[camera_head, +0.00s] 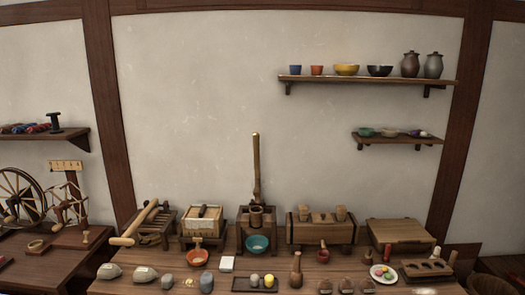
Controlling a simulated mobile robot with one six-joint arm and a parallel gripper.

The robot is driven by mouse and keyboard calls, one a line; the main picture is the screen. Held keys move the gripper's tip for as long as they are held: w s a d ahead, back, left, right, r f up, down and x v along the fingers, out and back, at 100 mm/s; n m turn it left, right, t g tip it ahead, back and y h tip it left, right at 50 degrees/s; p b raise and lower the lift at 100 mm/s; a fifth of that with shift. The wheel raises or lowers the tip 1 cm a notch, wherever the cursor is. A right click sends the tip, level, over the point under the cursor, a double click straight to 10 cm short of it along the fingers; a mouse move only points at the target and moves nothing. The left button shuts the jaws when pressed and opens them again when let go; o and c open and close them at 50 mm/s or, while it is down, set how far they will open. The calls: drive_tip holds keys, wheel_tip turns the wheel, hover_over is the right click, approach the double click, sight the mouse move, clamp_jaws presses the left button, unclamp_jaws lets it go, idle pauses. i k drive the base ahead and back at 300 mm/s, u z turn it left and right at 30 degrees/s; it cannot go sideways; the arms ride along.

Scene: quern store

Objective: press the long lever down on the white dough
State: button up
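A long wooden lever (256,165) stands nearly upright, with its lower end at the top of a small dark wooden press (243,222) in the middle of the bench. A round cup-like part (256,213) sits at the front of the press, below the lever. A teal bowl (258,244) stands beneath that part. I cannot make out white dough in the cup; its inside is too small to tell. My gripper is not in view.
The bench (130,287) is crowded. A box press (203,222) stands left of the lever press and a heavy wooden block (322,231) right. An orange bowl (197,257), a dark tray (254,285) and a wooden pestle (296,270) stand in front. The wall behind the lever is bare.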

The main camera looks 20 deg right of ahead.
sight(257, 191)
drive_tip(key=z, duration=0.25)
drive_tip(key=k, duration=0.4)
drive_tip(key=u, duration=1.35)
drive_tip(key=i, duration=1.8)
drive_tip(key=z, duration=0.45)
